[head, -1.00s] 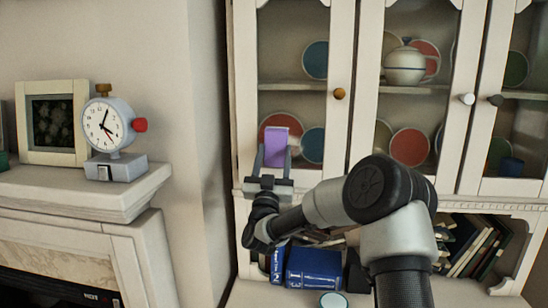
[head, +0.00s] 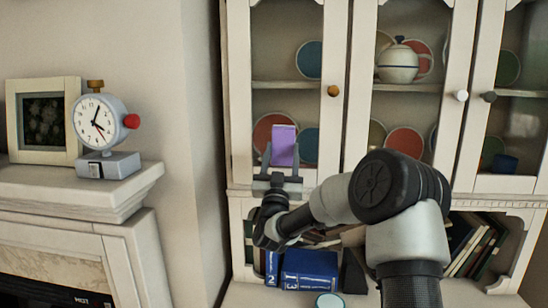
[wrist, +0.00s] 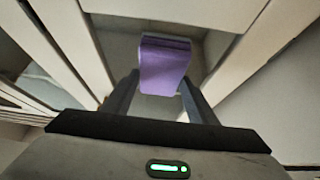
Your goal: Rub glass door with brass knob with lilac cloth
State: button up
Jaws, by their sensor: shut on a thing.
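The lilac cloth (head: 284,146) is a folded purple block held upright between the fingers of my gripper (head: 283,166). In the wrist view the cloth (wrist: 163,66) sits between the two dark fingers (wrist: 158,92), which are shut on it. The glass door with the brass knob (head: 287,97) is the left door of the white cabinet, and its knob (head: 334,91) is on the right frame. The cloth is in front of the lower part of this door's glass. I cannot tell whether it touches the glass.
Plates and a teapot (head: 398,66) stand behind the glass. A mantel at left holds a clock (head: 100,122) and a picture frame (head: 43,120).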

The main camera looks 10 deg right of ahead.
jog(key=d+b, duration=0.1)
jog(key=d, duration=0.1)
jog(key=s+d+b, duration=0.1)
jog(key=d, duration=0.1)
jog(key=shift+s+d+b, duration=0.1)
jog(key=shift+d+b, duration=0.05)
jog(key=shift+b, duration=0.25)
jog(key=shift+b, duration=0.4)
